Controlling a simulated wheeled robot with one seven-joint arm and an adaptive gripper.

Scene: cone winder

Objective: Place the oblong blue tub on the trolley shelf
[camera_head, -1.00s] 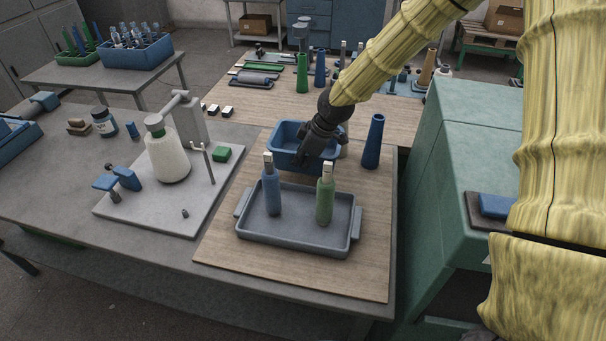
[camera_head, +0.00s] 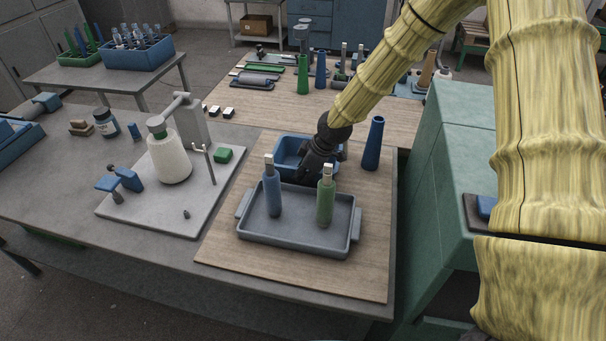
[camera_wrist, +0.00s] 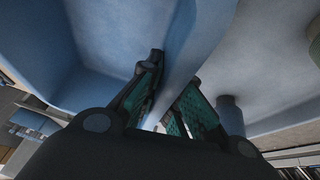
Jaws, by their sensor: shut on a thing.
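The oblong blue tub (camera_head: 284,162) is behind the grey tray on the wooden board, partly hidden by my gripper and the tray. My gripper (camera_head: 309,174) reaches down at the tub's near side and is shut on its wall. In the wrist view the two green-padded fingers (camera_wrist: 172,112) stand on either side of a blue wall of the tub (camera_wrist: 100,65). I cannot tell whether the tub's base touches the board. I cannot pick out a trolley shelf for certain.
The grey tray (camera_head: 290,237) holds a blue bottle (camera_head: 272,193) and a green bottle (camera_head: 325,202), close in front of the tub. A dark blue cone (camera_head: 373,145) stands to its right. A green cabinet (camera_head: 445,190) stands beyond the board's right edge.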

